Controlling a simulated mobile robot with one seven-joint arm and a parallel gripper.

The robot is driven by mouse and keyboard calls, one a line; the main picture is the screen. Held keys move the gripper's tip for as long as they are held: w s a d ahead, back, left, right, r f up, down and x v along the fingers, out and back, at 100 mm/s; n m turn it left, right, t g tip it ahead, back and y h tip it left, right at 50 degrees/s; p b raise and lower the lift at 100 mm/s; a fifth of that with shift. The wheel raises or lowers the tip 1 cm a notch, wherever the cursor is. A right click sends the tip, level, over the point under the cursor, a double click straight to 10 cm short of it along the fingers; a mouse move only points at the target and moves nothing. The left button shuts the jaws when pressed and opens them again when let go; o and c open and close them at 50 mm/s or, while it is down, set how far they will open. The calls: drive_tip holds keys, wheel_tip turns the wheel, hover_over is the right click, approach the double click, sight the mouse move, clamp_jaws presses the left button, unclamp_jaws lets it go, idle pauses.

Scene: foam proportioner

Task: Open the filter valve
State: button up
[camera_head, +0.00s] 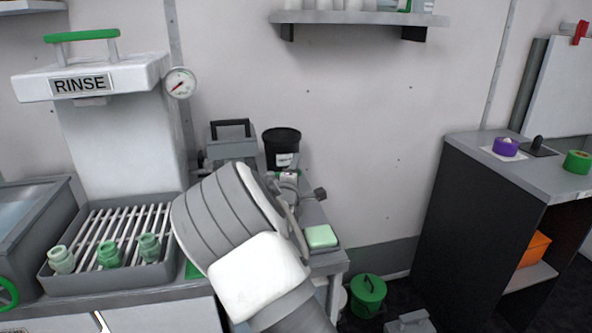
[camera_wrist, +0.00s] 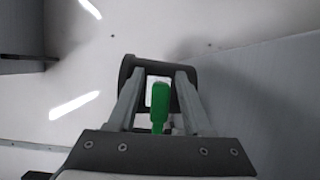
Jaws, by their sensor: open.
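In the wrist view, a green handle (camera_wrist: 160,105) shows between the two grey fingers of my gripper (camera_wrist: 160,80). The fingers stand apart on either side of it, with a gap visible on both sides. A dark rounded body (camera_wrist: 128,70) lies at the far end of the fingers. I cannot tell for certain that the green handle is the filter valve's. In the head view, my arm covers the middle of the bench and hides my gripper and what is near it.
A rinse station with a "RINSE" sign (camera_head: 82,84) and slatted tray (camera_head: 62,283) stands left. A black bucket (camera_head: 282,148) and a green-topped block (camera_head: 321,237) are near my arm. A dark cabinet (camera_head: 450,225) stands right.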

clamp_jaws()
idle(1.4)
